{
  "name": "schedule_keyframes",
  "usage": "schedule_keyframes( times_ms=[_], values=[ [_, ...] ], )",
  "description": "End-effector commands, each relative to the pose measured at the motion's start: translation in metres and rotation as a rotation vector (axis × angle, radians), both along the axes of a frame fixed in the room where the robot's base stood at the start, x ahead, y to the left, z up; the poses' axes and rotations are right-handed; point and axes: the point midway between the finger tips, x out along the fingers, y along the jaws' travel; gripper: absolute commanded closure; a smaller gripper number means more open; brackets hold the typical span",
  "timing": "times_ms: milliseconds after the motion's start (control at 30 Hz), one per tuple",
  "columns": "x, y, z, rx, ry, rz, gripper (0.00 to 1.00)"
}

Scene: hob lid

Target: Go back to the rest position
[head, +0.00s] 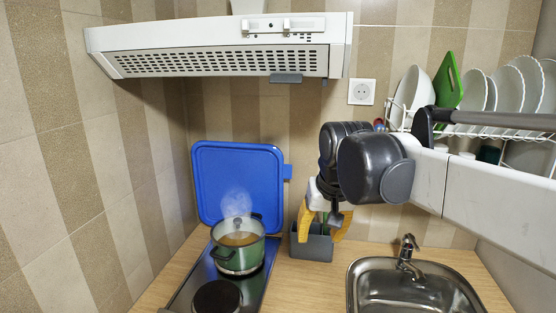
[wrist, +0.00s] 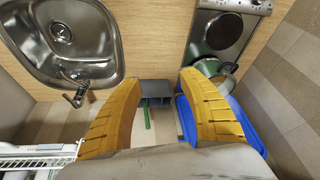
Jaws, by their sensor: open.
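My gripper (head: 321,234) hangs in front of the back wall, fingers down, between the hob and the sink in the head view. Its yellow fingers are spread with nothing between them, and both show in the wrist view (wrist: 158,76). The blue hob lid (head: 235,175) stands raised against the wall behind the hob, left of my gripper and apart from it in the head view. In the wrist view the lid (wrist: 248,118) is partly hidden behind the right finger.
A steaming green pot (head: 238,258) stands on the hob (head: 188,296). A grey holder (head: 312,247) is near my gripper in the picture. The sink (head: 405,290) and its tap (head: 407,250) are at right. A hood (head: 220,50) overhangs; a dish rack (head: 500,131) is upper right.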

Motion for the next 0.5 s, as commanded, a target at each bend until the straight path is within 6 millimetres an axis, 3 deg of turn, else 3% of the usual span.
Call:
schedule_keyframes(
  times_ms=[100,300,500],
  values=[
    [-0.053,-0.033,-0.031,-0.001,-0.062,-0.02,0.52],
    [-0.132,-0.074,-0.093,-0.016,-0.167,-0.046,0.52],
    [-0.18,-0.094,-0.147,-0.032,-0.239,-0.064,0.52]
  ],
)
